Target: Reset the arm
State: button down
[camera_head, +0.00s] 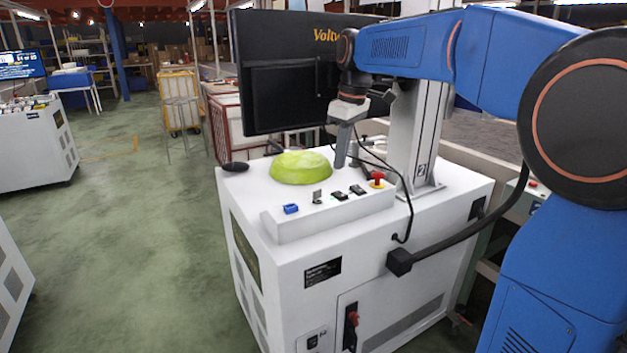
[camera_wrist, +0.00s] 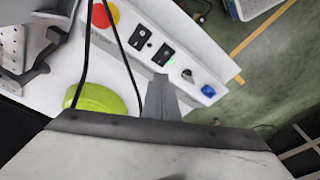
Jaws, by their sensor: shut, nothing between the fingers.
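My blue arm reaches in from the right in the head view. My gripper (camera_head: 341,163) points down over the white machine cabinet (camera_head: 290,255), just right of a lime-green upturned bowl-like object (camera_head: 301,168). Its fingers are shut with nothing between them. The wrist view shows the shut fingers (camera_wrist: 161,98) beside the control panel, with the green object (camera_wrist: 100,98) to their left, partly hidden by my gripper body.
The cabinet's panel carries a red emergency button (camera_head: 377,179), black switches (camera_head: 340,196) and a blue knob (camera_head: 291,209). A black monitor (camera_head: 285,75) stands behind. A black mouse-like item (camera_head: 235,166) lies at the left edge. Green floor on the left is open.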

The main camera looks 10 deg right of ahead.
jog(key=s+d+f+m+t, duration=0.1)
jog(key=s+d+f+m, duration=0.1)
jog(key=s+f, duration=0.4)
jog(key=s+d+f+m+t+h, duration=0.1)
jog(key=s+f+m, duration=0.3)
jog(key=s, duration=1.2)
jog(key=s+d+f+m+t, duration=0.1)
jog(key=s+d+f+m, duration=0.2)
jog(key=s+f, duration=0.5)
jog(key=s, duration=0.3)
jog(key=shift+d+f+t, duration=0.3)
jog(key=shift+d+f, duration=0.05)
jog(key=shift+f, duration=0.05)
